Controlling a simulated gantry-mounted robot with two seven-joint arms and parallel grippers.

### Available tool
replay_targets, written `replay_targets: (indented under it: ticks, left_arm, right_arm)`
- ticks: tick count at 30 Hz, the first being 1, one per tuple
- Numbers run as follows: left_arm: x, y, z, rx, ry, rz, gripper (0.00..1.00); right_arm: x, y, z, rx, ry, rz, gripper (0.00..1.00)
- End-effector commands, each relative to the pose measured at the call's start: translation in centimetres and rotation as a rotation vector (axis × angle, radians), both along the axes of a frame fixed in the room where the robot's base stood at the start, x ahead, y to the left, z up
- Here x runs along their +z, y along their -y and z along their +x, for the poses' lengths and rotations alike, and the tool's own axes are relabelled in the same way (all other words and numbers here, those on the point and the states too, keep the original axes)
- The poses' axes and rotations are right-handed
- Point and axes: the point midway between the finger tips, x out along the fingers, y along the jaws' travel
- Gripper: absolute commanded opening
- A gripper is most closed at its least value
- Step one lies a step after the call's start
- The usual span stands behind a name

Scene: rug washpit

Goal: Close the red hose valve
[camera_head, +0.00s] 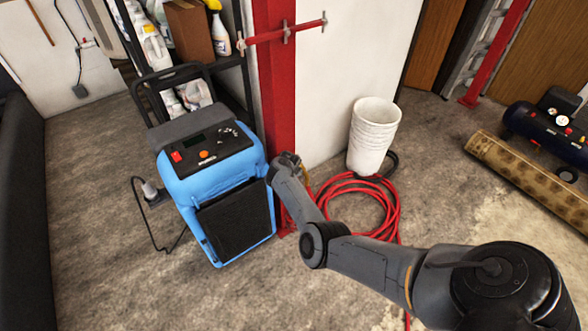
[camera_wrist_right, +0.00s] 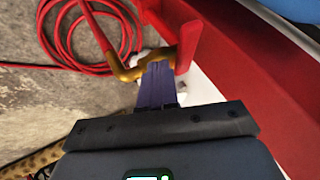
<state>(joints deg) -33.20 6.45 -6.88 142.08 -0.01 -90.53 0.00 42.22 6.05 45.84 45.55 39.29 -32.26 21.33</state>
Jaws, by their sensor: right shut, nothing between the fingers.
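The red valve lever (camera_wrist_right: 188,47) shows in the right wrist view, standing out beside a brass tap (camera_wrist_right: 128,72) at the red post. My right gripper (camera_wrist_right: 158,72) is shut and empty. Its fingertips are at the brass tap, just left of the red lever; I cannot tell whether they touch it. In the head view my right gripper (camera_head: 287,161) is at the red post (camera_head: 275,90), between the blue machine and the white buckets. My arm hides most of the valve there. My left gripper is not in view.
A blue machine (camera_head: 228,179) stands close left of my right gripper. Stacked white buckets (camera_head: 374,135) and a coiled red hose (camera_head: 393,212) lie to its right. A rolled rug (camera_head: 530,180) and a dark blue compressor (camera_head: 545,125) are farther right.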

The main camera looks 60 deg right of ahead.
Motion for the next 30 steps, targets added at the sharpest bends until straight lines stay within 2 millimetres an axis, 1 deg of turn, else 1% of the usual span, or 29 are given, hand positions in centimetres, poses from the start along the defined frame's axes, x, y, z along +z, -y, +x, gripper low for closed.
replay_targets:
  ticks: [1, 5, 12, 18, 24, 27, 29, 30]
  left_arm:
    - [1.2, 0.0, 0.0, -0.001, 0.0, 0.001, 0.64]
    - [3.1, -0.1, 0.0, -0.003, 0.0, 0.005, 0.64]
    - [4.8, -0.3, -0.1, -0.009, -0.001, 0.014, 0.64]
    - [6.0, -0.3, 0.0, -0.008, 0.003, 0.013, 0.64]
    - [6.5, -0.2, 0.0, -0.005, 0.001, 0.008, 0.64]
    - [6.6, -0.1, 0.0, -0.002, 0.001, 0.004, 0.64]
    - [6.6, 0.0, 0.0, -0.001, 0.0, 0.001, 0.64]
    - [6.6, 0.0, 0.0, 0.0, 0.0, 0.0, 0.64]
  right_arm:
    - [0.5, -0.4, -0.3, 0.002, -0.002, 0.002, 0.0]
    - [0.5, -1.7, -1.2, 0.011, -0.003, 0.005, 0.0]
    - [3.8, -3.9, -2.4, 0.011, 0.0, 0.003, 0.0]
    - [6.1, -5.5, -3.4, 0.011, -0.001, 0.004, 0.0]
    - [7.5, -6.5, -4.0, 0.011, -0.002, 0.004, 0.0]
    - [7.7, -6.7, -4.3, 0.011, -0.004, 0.004, 0.0]
    - [7.3, -6.7, -4.7, 0.011, -0.012, 0.004, 0.0]
    - [6.9, -6.7, -5.2, 0.011, -0.022, 0.004, 0.0]
